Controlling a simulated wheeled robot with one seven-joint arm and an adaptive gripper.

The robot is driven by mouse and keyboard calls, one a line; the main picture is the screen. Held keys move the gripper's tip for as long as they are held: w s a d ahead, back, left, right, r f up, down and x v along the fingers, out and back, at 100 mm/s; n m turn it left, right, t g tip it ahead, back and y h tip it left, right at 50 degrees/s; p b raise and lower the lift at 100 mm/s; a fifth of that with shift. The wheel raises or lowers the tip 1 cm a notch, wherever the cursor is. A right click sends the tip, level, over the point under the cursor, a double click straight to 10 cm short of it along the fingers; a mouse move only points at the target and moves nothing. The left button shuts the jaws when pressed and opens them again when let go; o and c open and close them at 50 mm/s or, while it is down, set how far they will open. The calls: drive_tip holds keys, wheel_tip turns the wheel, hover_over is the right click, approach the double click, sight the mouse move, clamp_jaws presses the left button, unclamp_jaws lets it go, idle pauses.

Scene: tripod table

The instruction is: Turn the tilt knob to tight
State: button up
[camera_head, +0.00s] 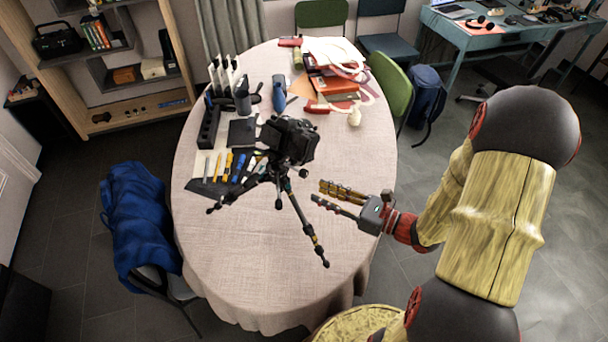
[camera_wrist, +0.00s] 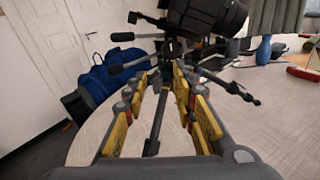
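A small black tripod (camera_head: 281,186) stands on the oval table with a dark camera (camera_head: 290,140) mounted on it. In the wrist view the camera (camera_wrist: 208,14) is at the top, with tripod leg (camera_wrist: 156,125) below and dark handles or levers (camera_wrist: 124,36) sticking out to the left. I cannot tell which of these is the tilt knob or how it is set. My gripper (camera_head: 317,191) is right of the tripod in the head view, with yellow-padded fingers apart and pointing at it. In the wrist view my gripper (camera_wrist: 173,76) shows nothing held between its fingers.
The cloth-covered table (camera_head: 240,265) is clear in front. Small tools (camera_head: 226,165) lie left of the tripod. Books (camera_head: 333,86) and a red-handled item (camera_head: 318,107) lie behind. A blue jacket (camera_head: 140,220) hangs on a chair at left. A green chair (camera_head: 391,84) stands at right.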

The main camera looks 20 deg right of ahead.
sight(304, 173)
drive_tip(key=shift+m+t, duration=0.6)
drive_tip(key=shift+w+a+r+b, duration=0.35)
drive_tip(key=shift+w+a, duration=0.25)
drive_tip(key=shift+w, duration=0.65)
drive_tip(key=shift+w+a+r+b, duration=0.3)
drive_tip(key=shift+w+a, duration=0.25)
drive_tip(key=shift+w, duration=0.65)
drive_tip(key=shift+w+a+r+b, duration=0.35)
drive_tip(key=shift+w+a, duration=0.25)
drive_tip(key=shift+w, duration=0.65)
drive_tip(key=shift+c, duration=1.4)
drive_tip(key=c, duration=0.4)
clamp_jaws()
